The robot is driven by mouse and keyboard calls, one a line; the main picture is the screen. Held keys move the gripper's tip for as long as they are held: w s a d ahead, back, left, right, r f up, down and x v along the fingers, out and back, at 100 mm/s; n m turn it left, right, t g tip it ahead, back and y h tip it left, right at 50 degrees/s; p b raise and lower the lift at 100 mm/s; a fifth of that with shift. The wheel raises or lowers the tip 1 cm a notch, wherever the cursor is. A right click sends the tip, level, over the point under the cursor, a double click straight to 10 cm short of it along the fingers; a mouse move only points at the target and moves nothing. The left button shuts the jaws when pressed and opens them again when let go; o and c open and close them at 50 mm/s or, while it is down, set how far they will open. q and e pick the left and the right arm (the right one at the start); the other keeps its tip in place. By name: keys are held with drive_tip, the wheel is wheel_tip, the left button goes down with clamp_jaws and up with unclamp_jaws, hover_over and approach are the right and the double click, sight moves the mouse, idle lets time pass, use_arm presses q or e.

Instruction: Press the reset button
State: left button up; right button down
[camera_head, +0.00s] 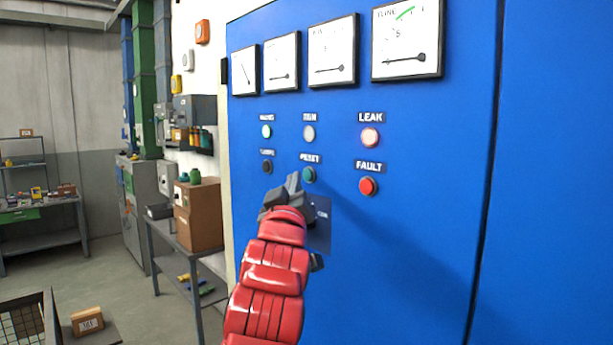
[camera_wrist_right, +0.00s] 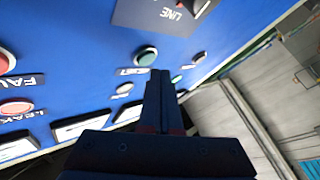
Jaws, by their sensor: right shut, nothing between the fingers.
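The green reset button (camera_head: 309,174) sits under a "RESET" label on the blue control panel (camera_head: 420,250). The reset button also shows in the right wrist view (camera_wrist_right: 146,56), just beyond the fingertips and slightly left of them. My right gripper (camera_head: 293,181) is shut and empty, its fingertips close in front of the panel just left of the button. Its fingers show in the right wrist view (camera_wrist_right: 160,75). I cannot tell whether the tips touch the panel; they do not cover the button. My left gripper is not in view.
A red FAULT button (camera_head: 367,186) and a lit LEAK lamp (camera_head: 370,137) are to the right. A dark plate (camera_head: 319,232) with a switch lies below reset, partly behind my arm. Gauges (camera_head: 332,50) line the top. A cardboard box (camera_head: 198,216) stands on a table at left.

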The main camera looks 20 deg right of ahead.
drive_tip(key=shift+d, duration=0.1)
drive_tip(key=shift+w+d+b, duration=0.2)
drive_tip(key=shift+d+b, duration=0.1)
drive_tip(key=shift+b, duration=0.1)
drive_tip(key=shift+w+d, duration=0.1)
drive_tip(key=shift+d, duration=0.3)
idle(0.6)
drive_tip(key=shift+b, duration=0.3)
drive_tip(key=shift+s+a+b, duration=0.3)
drive_tip(key=shift+a+b, duration=0.5)
drive_tip(key=shift+b, duration=0.1)
